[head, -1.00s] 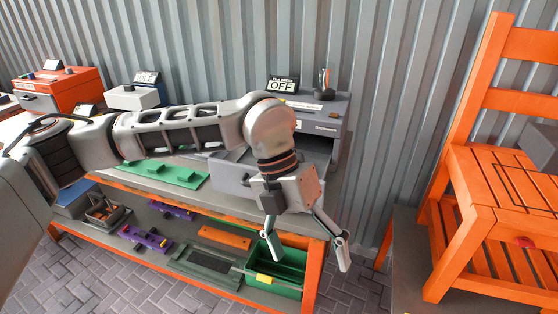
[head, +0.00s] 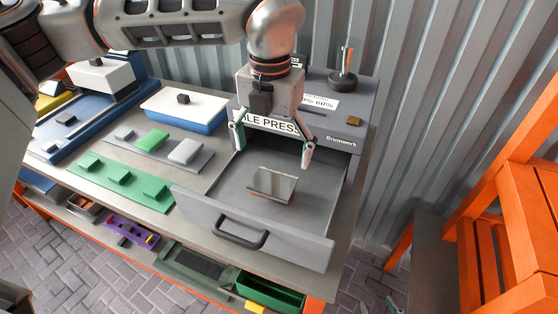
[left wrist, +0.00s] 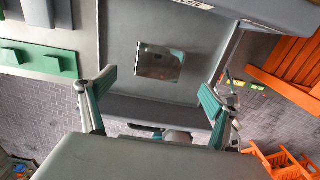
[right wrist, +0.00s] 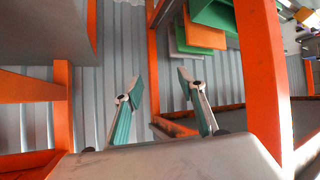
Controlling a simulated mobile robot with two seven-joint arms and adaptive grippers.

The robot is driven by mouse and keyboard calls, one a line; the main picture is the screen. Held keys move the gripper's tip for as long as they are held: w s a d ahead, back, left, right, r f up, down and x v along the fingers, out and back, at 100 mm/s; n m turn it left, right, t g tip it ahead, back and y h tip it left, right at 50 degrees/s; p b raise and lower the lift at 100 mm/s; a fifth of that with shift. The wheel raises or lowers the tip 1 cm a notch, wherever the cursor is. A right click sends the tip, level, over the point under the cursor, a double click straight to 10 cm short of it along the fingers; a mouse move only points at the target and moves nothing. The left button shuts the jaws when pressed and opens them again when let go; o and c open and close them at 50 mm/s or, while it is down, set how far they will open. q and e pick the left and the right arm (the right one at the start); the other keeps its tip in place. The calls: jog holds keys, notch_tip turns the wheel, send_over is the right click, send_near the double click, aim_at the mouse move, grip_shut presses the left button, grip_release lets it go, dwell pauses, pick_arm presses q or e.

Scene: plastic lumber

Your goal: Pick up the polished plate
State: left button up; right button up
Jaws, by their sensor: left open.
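The polished plate (head: 272,186) is a small, mirror-like rectangle lying in the open grey drawer (head: 215,190) of the press. It also shows in the left wrist view (left wrist: 160,63), ahead of and between the fingers. My left gripper (head: 272,145) is open and empty, above the back of the drawer and apart from the plate. It also shows in the left wrist view (left wrist: 152,95).
The press body (head: 335,115) stands right behind the drawer, close to my left gripper. The drawer front with its black handle (head: 238,235) sticks out over the bench edge. Green plates (head: 122,180) and a blue-and-white box (head: 185,108) lie left. An orange chair (head: 500,220) stands right.

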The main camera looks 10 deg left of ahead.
aim_at(273, 182)
pick_arm(q)
jog(key=shift+w+f, duration=0.15)
jog(key=shift+s+f, duration=0.15)
jog(key=shift+f, duration=0.45)
jog(key=shift+s+f, duration=0.15)
jog(key=shift+f, duration=0.4)
jog(key=shift+w+f+p, duration=0.1)
jog(key=shift+f+p, duration=0.3)
jog(key=shift+f, duration=2.2)
jog(key=c, duration=1.4)
